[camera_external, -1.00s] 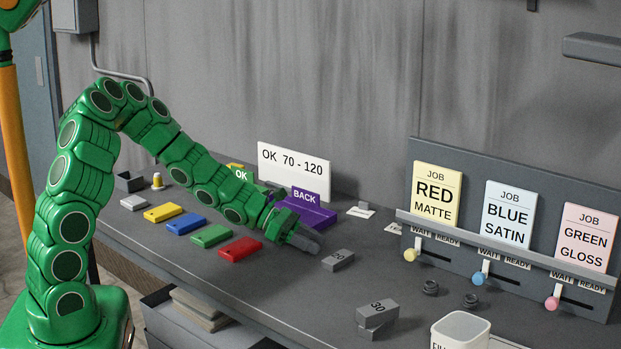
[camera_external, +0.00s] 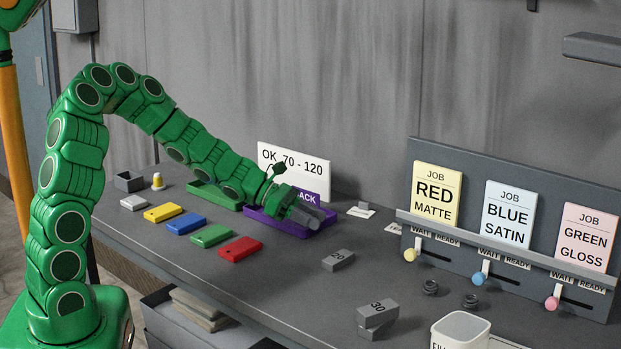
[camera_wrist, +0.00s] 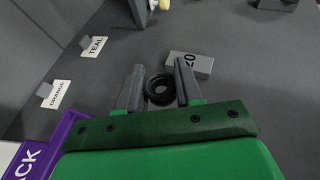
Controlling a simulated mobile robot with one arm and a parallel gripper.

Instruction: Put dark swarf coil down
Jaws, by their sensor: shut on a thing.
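The dark swarf coil (camera_wrist: 160,88) is a small black ring between the two finger tips in the wrist view. My gripper (camera_wrist: 159,86) is shut on it. The purple tray also shows at the lower left of the wrist view (camera_wrist: 57,134). A green tray (camera_external: 213,196) lies left of it, partly behind my arm.
Grey blocks marked 20 (camera_external: 338,260) and 30 (camera_external: 377,313) stand on the bench. Two dark rings (camera_external: 430,287) lie near the job board (camera_external: 500,262). Yellow, blue, green and red plates (camera_external: 240,249) line the front left. A white cup (camera_external: 460,331) stands at the front.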

